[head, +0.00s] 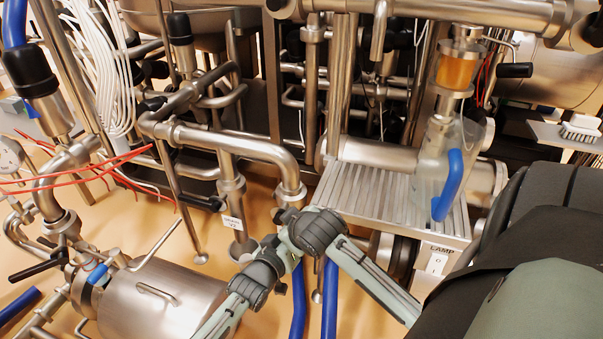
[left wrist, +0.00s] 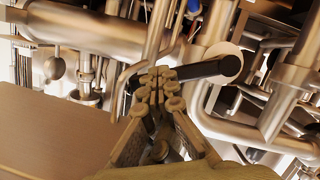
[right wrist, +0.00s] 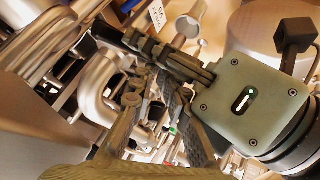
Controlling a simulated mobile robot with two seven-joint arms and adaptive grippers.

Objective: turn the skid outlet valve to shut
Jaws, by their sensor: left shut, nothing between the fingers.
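In the left wrist view a straight black valve lever (left wrist: 200,71) runs from a round pale hub towards the left. I cannot tell for sure that it belongs to the skid outlet valve. My left gripper (left wrist: 158,88) is shut and empty, with its fingertips in front of the lever's left end. I cannot tell whether they touch it. My right gripper (right wrist: 145,100) shows in the right wrist view among pipes; its tips overlap dark parts, so its opening is unclear. In the head view my arm links reach the lower middle, and neither pair of fingertips shows clearly.
Steel pipes (head: 230,142) crowd the left and middle. A ribbed metal step (head: 370,195) and a blue handle (head: 447,185) stand to the right. A steel vessel (head: 165,300) lies at lower left. Blue hoses (head: 329,300) run down the front. Orange floor (head: 150,225) shows between them.

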